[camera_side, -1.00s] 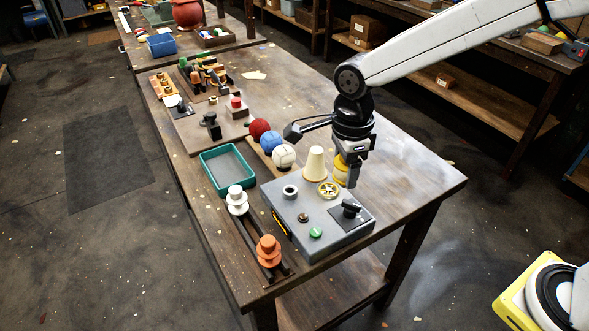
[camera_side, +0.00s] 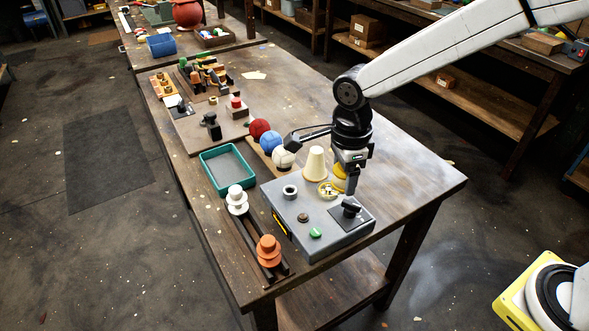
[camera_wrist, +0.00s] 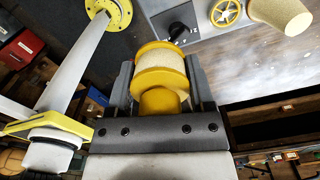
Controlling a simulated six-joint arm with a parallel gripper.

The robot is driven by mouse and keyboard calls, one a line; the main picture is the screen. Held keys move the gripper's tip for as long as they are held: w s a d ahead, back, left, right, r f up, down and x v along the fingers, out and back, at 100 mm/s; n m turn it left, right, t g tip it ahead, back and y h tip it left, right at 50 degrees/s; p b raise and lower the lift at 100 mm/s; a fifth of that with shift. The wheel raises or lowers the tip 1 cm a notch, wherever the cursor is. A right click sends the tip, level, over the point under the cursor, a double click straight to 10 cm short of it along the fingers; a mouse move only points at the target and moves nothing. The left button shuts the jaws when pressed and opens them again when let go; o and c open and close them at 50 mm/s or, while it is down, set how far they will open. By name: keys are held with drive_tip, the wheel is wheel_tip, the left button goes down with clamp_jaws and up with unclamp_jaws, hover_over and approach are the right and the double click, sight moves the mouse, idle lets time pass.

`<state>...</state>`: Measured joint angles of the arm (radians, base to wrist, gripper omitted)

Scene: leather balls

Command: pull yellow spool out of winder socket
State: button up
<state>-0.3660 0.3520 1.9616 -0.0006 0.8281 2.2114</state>
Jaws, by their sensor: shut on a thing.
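The yellow spool (camera_wrist: 158,84), wound with cream thread, sits between the two fingers of my gripper (camera_wrist: 165,75) in the wrist view. My gripper is shut on it. In the side view my gripper (camera_side: 347,186) points down over the back right part of the grey winder box (camera_side: 320,238), and the spool (camera_side: 339,172) is partly hidden by a finger. The box carries a yellow spoked wheel, a black knob (camera_side: 351,208), a green button (camera_side: 315,232) and a grey ring with a dark hole (camera_side: 290,192). I cannot tell whether the spool's lower end touches the box.
A cream cone (camera_side: 314,163) stands just behind the box, close to my gripper. White and orange spools (camera_side: 268,250) stand on a dark rack at the front left. Red, blue and white balls (camera_side: 283,157) and a green tray (camera_side: 228,170) lie left. The table's right side is clear.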

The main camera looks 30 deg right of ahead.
sight(342, 193)
drive_tip(key=shift+f, duration=3.1)
